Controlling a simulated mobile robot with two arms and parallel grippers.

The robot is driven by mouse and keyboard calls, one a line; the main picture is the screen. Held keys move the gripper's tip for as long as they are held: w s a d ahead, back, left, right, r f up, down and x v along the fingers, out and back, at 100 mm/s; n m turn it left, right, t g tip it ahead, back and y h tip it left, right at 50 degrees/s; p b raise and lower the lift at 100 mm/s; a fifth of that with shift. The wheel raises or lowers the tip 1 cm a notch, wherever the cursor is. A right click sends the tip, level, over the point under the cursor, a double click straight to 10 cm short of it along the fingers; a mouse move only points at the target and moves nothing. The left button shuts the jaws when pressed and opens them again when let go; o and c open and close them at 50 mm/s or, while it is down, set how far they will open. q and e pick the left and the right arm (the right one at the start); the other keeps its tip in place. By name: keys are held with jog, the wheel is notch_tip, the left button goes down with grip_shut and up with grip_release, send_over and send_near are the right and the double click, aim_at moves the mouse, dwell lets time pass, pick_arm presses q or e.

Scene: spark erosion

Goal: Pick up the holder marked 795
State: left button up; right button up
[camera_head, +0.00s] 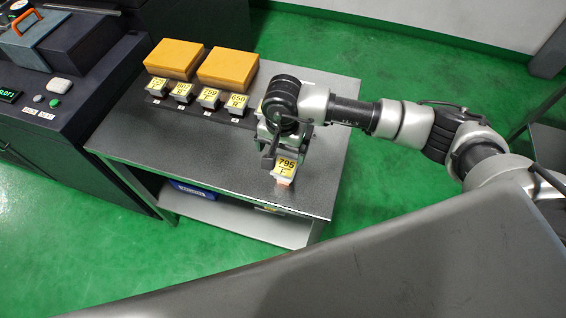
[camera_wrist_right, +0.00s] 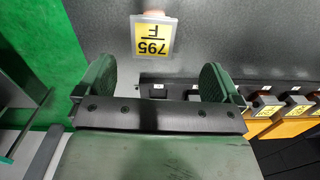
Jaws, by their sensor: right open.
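The holder marked 795 (camera_head: 284,169), with a yellow label also bearing an F, stands alone on the grey table (camera_head: 232,170) near its front right edge. In the right wrist view the holder (camera_wrist_right: 153,37) lies just beyond the fingertips, roughly centred between them, with clear space around it. My right gripper (camera_head: 270,150) is above the table right beside the holder, on its far side. In the wrist view the right gripper (camera_wrist_right: 157,78) has its two fingers wide apart with nothing between them. My left gripper is in neither view.
A dark rack (camera_head: 190,108) behind holds several yellow-labelled holders, one marked 650 (camera_head: 237,102). Two orange-yellow boxes (camera_head: 226,69) stand behind it. A dark machine (camera_head: 62,110) adjoins the table's left side. The table's front left is bare.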

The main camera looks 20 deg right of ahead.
aim_at(285, 168)
jog(key=f+p, duration=0.1)
jog(key=f, duration=0.4)
jog(key=shift+d, duration=0.2)
jog(key=f+p, duration=0.1)
jog(key=f, duration=0.1)
jog(key=f+p, duration=0.1)
jog(key=f, duration=0.1)
jog(key=shift+s+d+f, duration=0.15)
jog(key=shift+s+d, duration=0.05)
jog(key=shift+f, duration=0.55)
jog(key=shift+w, duration=0.1)
jog(key=c, duration=1.4)
